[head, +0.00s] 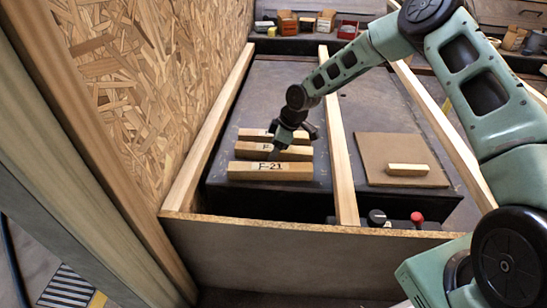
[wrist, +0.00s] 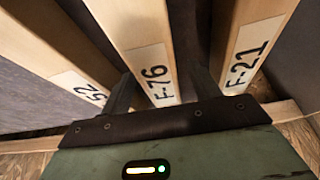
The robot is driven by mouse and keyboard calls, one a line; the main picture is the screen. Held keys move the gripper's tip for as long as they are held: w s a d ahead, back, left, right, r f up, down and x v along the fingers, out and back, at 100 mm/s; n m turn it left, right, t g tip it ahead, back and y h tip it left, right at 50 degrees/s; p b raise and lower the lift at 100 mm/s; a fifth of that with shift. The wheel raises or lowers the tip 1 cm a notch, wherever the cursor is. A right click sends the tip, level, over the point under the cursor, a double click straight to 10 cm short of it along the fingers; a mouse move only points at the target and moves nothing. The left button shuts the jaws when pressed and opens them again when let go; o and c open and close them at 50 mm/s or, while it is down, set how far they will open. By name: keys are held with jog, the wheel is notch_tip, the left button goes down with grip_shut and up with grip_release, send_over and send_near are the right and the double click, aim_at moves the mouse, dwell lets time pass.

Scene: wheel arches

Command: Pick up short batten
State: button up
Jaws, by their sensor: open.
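Three labelled wooden battens lie side by side on the dark surface: the front one, F-21 (head: 270,171), the middle one (head: 273,151) and the back one (head: 262,134). In the wrist view they read F-21 (wrist: 255,35), F-76 (wrist: 135,25) and a label ending in 52 (wrist: 45,50). A visibly shorter, unlabelled batten (head: 408,169) lies on a square board (head: 385,148) to the right. My gripper (head: 291,143) is over the labelled group. Its open fingers (wrist: 163,92) straddle F-76, one on each side; I cannot tell whether they touch it.
A long wooden rail (head: 341,140) runs between the labelled battens and the square board. A chipboard wall (head: 150,80) stands at left. A front ledge (head: 300,228) edges the bay, with a black knob (head: 377,217) and a red knob (head: 417,218) behind it. Small boxes (head: 288,22) stand at the back.

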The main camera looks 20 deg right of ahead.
jog(key=shift+w+a+f, duration=0.1)
jog(key=shift+f, duration=0.25)
jog(key=shift+r, duration=0.1)
jog(key=c, duration=1.2)
